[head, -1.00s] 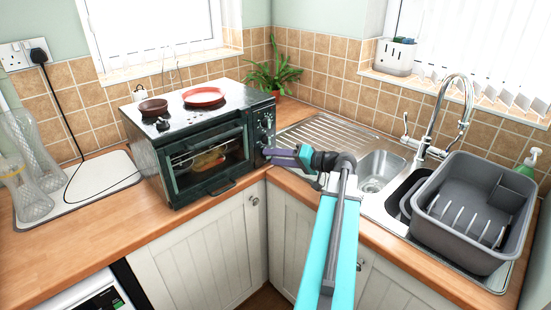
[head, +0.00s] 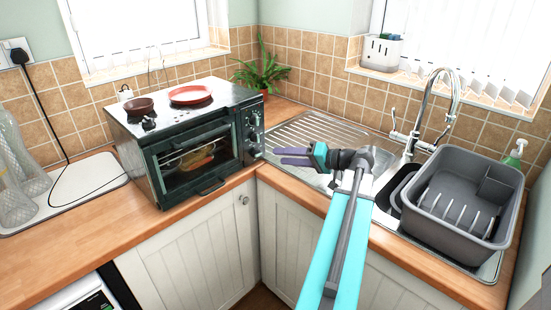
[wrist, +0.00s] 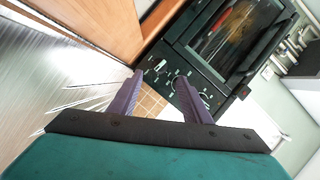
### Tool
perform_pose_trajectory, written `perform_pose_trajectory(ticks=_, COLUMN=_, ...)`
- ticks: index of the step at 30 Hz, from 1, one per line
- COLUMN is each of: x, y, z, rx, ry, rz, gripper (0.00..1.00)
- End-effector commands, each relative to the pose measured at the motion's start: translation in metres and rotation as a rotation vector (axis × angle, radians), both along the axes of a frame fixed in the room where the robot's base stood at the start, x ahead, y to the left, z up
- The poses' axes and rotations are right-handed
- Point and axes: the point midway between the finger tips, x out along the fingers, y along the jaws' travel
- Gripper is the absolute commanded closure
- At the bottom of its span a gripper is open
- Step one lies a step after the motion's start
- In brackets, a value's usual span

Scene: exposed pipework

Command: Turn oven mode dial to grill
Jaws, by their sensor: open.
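The toaster oven (head: 162,160) stands on the counter, its glass door shut. A column of dials (head: 254,134) runs down the right side of its front. My gripper (head: 277,156) is just right of the lower dials, its purple fingers pointing left and parted, with nothing between them. In the wrist view the oven (wrist: 215,50) appears tilted, and the control panel (wrist: 160,58) lies just beyond the open fingertips (wrist: 159,76). Some dials show near and between the fingers. Dial markings are too small to read, so I cannot tell which is the mode dial. No contact is clear.
A red plate (head: 191,95) and a brown bowl (head: 139,106) sit on the oven. A plant (head: 262,72) stands behind it. The sink with its tap (head: 447,105) and a grey dish rack (head: 462,205) lie to the right. Glass vases (head: 18,165) stand left.

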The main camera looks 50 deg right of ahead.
Motion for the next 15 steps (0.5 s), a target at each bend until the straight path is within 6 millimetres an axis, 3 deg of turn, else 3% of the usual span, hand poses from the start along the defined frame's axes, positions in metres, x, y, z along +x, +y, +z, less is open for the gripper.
perform_pose_trajectory(ticks=6, x=-0.031, y=-0.009, z=0.006, rx=0.0, ry=-0.001, rz=-0.003, gripper=0.56)
perform_pose_trajectory(ticks=15, x=-0.051, y=-0.014, z=0.011, rx=0.001, ry=0.0, rz=-0.001, gripper=0.56)
